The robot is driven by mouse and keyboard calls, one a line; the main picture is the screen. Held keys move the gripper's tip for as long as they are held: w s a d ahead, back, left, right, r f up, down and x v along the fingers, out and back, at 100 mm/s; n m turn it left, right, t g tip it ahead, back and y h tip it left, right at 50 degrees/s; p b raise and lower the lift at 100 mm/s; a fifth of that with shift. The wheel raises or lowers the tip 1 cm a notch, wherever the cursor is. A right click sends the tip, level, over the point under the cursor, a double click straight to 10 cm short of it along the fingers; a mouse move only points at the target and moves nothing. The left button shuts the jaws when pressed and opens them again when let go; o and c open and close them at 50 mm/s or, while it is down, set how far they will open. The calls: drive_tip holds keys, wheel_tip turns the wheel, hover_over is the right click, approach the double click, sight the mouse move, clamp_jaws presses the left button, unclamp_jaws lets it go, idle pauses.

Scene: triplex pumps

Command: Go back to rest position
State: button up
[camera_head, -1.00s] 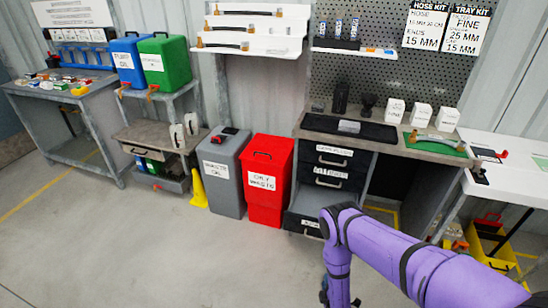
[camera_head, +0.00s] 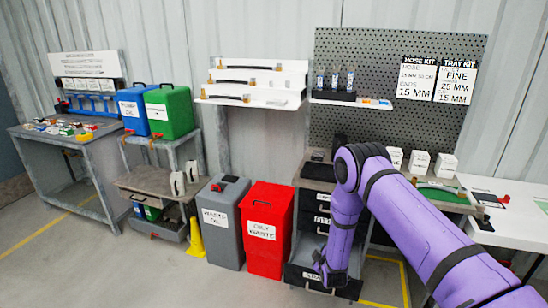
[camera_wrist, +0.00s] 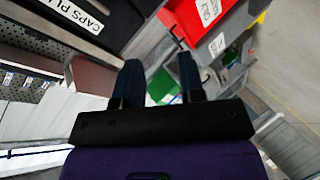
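My purple arm (camera_head: 420,225) reaches in from the lower right of the head view and bends down at its elbow. My gripper (camera_head: 328,270) hangs low in front of the workbench drawers (camera_head: 318,218), small and partly turned away there. In the wrist view my gripper (camera_wrist: 160,75) shows two dark fingers standing well apart with nothing held between them. The lowest drawer (camera_head: 305,275) appears to stand out from the cabinet, close to the gripper; whether they touch cannot be told.
A red oily-waste bin (camera_head: 265,250) and a grey waste-oil bin (camera_head: 222,240) stand left of the drawers. A white side table (camera_head: 515,215) is at the right. My arm covers part of the bench top and green mat (camera_head: 440,193). Open floor (camera_head: 110,265) lies at lower left.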

drive_tip(key=w+d+r+m+g, duration=0.1)
drive_tip(key=w+r+m, duration=0.1)
drive_tip(key=r, duration=1)
drive_tip(key=w+d+r+m+g, duration=0.1)
drive_tip(key=w+r, duration=0.1)
drive_tip(key=r, duration=1)
drive_tip(key=s+d+r+m+g, duration=0.1)
drive_tip(key=s+d+r+m, duration=0.15)
drive_tip(key=s+r, duration=0.8)
drive_tip(key=s+d+r+m+g, duration=0.25)
drive_tip(key=s+r, duration=0.25)
drive_tip(key=r, duration=1.1)
drive_tip(key=s+d+r+m, duration=0.1)
drive_tip(key=s+r, duration=0.2)
drive_tip(key=s, duration=0.8)
drive_tip(key=s+d+r+m+g, duration=0.1)
drive_tip(key=s+d+r+m, duration=0.1)
drive_tip(key=s, duration=0.9)
drive_tip(key=s+d+r+m+g, duration=0.1)
drive_tip(key=s+d+r, duration=0.1)
drive_tip(key=s, duration=0.9)
drive_tip(key=shift+s+r+m+h, duration=0.3)
drive_tip(key=shift+r, duration=0.6)
